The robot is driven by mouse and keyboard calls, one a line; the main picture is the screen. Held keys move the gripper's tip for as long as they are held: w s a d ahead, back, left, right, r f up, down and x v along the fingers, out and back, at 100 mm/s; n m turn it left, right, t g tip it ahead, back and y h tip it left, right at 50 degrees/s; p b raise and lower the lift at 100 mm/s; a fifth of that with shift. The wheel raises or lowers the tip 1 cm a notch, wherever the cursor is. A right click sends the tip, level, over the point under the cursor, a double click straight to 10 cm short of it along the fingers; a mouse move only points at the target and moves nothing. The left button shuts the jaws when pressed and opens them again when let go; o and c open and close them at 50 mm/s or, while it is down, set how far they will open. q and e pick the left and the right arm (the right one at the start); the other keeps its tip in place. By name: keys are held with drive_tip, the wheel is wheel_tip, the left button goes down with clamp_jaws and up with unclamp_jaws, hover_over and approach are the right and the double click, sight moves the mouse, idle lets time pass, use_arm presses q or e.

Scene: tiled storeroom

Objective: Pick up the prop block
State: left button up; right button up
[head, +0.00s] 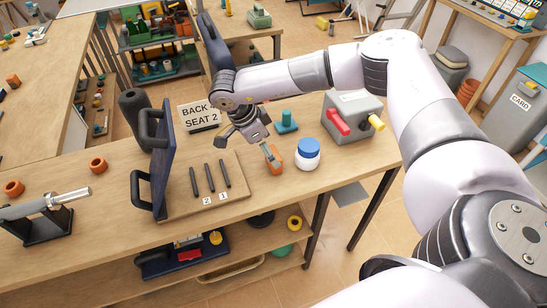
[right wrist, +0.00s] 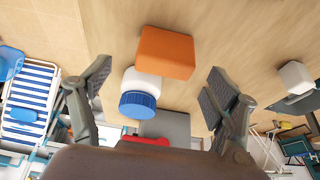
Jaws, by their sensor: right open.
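An orange block, which seems to be the prop block, stands on the wooden bench beside a white jar with a blue lid (head: 308,153). In the head view its orange side (head: 276,161) is partly hidden by a finger of my right gripper (head: 252,146). In the right wrist view the orange block (right wrist: 166,53) lies ahead of the open fingers (right wrist: 158,82), roughly between their lines, with the jar (right wrist: 141,90) nearer the palm. The right gripper is open and empty. My left gripper is not in view.
A dark upright panel with handles (head: 164,160) stands left of a board with dark rods (head: 180,207). A sign (head: 199,116), a teal piece (head: 287,126) and a grey box with red and yellow knobs (head: 353,106) stand behind. The front right of the bench is clear.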

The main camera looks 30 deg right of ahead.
drive_tip(key=shift+d+f, duration=0.15)
drive_tip(key=shift+f, duration=0.15)
drive_tip(key=x, duration=0.1)
drive_tip(key=p+x, duration=0.1)
drive_tip(key=x, duration=0.1)
drive_tip(key=shift+w+d+f, duration=0.2)
drive_tip(key=shift+w+f, duration=0.05)
drive_tip(key=shift+f, duration=0.05)
drive_tip(key=shift+d+f, duration=0.15)
drive_tip(key=shift+f, duration=0.3)
drive_tip(key=c, duration=0.7)
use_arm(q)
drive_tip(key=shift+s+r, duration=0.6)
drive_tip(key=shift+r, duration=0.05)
use_arm(e)
drive_tip(key=c, duration=0.6)
drive_tip(key=shift+o, duration=0.2)
drive_tip(key=shift+r, duration=0.15)
